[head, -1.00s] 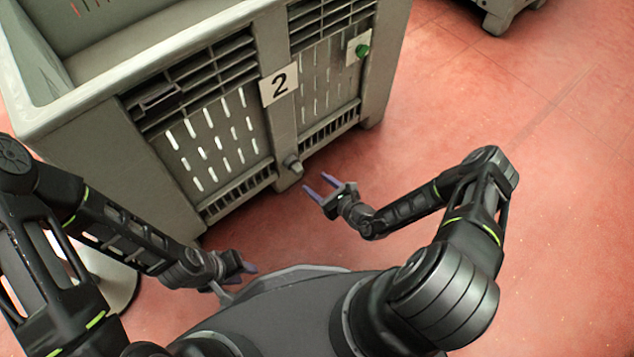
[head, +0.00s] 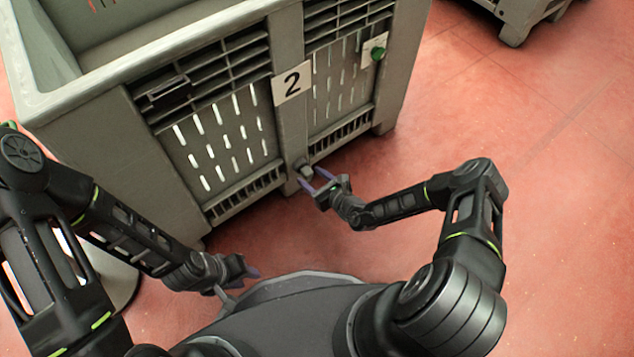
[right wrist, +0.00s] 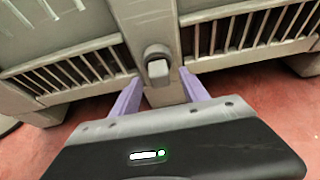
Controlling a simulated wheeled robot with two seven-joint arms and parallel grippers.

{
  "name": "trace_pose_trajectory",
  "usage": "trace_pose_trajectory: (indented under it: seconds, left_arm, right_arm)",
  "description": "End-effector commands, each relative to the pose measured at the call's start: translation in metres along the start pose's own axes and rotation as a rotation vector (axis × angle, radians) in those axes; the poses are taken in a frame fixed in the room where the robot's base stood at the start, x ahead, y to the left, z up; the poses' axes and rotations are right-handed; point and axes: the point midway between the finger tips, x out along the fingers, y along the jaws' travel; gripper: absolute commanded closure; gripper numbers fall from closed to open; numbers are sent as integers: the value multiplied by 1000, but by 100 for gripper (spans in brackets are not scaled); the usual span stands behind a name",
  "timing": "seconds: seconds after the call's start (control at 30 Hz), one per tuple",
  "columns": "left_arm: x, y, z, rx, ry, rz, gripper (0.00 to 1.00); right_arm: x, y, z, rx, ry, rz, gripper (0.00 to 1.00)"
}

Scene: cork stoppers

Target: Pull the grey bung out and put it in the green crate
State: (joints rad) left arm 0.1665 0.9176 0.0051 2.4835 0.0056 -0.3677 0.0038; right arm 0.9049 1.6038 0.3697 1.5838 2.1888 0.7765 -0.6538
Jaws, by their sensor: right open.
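The grey bung (head: 305,171) sits in the lower front post of the large grey crate marked 2 (head: 64,100). In the right wrist view the bung (right wrist: 158,68) is a small block on a round collar. My right gripper (head: 314,182) is open at the bung; in the right wrist view its purple fingers (right wrist: 158,92) lie to either side and below it, apart from it. My left gripper (head: 250,268) is low at the left, near my base; its jaws are too small to judge. No green crate is in view.
Another grey container (head: 517,20) stands at the top right. The red floor (head: 560,190) is clear on the right.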

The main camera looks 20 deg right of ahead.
Motion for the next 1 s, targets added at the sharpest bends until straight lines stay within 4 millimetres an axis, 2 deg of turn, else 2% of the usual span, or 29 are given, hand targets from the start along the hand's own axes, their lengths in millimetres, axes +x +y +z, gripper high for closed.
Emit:
trace_pose_trajectory:
  seconds: [0.2, 0.83, 1.0]
  left_arm:
    - [0, 0, 0, 0, 1, 0, 65]
    - [0, 0, 0, 0, 0, 0, 65]
    - [0, 0, 0, 0, 0, 0, 65]
  right_arm:
    - [0, 0, 0, 0, 0, 0, 47]
    - [0, 0, 0, 0, 0, 0, 99]
    - [0, 0, 0, 0, 0, 0, 100]
